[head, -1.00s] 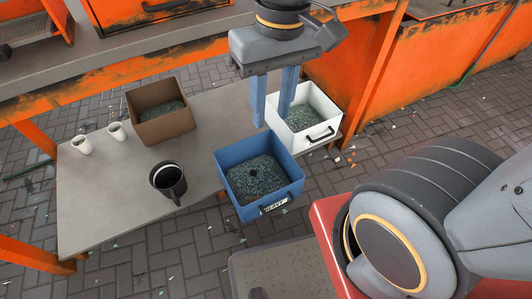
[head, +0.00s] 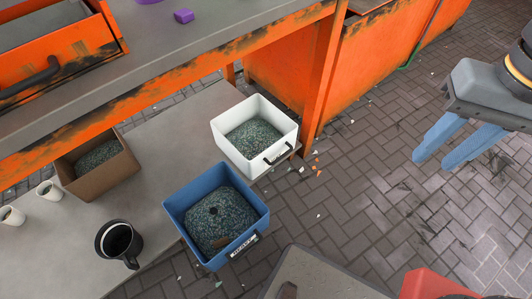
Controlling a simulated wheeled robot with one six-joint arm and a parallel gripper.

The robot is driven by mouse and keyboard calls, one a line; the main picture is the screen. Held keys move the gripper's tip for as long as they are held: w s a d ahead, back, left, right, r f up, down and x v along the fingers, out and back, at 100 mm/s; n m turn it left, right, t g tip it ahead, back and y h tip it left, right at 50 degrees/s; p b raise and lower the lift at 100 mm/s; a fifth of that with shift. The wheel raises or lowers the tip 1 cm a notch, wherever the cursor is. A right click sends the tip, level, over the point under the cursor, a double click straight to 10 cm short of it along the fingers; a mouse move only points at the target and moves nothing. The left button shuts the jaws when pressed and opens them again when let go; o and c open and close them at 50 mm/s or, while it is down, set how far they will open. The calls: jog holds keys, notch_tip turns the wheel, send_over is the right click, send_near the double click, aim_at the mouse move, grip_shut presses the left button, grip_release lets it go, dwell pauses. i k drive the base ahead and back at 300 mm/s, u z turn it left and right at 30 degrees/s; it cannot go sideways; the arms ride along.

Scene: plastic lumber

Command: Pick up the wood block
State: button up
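I cannot pick out a wood block for certain. A small brown piece (head: 222,242) lies on the dark granules at the front of the blue bin (head: 178,213), which has a "HEAVY" label; it may be the wood block, but it is too small to tell. My gripper (head: 437,166) is at the right of the head view, over the paved floor and well apart from the bins. Its two blue fingers are spread, with nothing between them.
A white bin (head: 284,145) and a brown bin (head: 88,184) of granules, a black mug (head: 117,240) and white cups (head: 48,191) stand on the low grey shelf (head: 160,205). A purple block (head: 183,15) is on the upper bench. The floor at right is open.

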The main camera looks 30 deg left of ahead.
aim_at(222, 242)
jog(key=z, duration=0.4)
jog(key=k, duration=1.65)
jog(key=u, duration=0.55)
jog(key=i, duration=0.45)
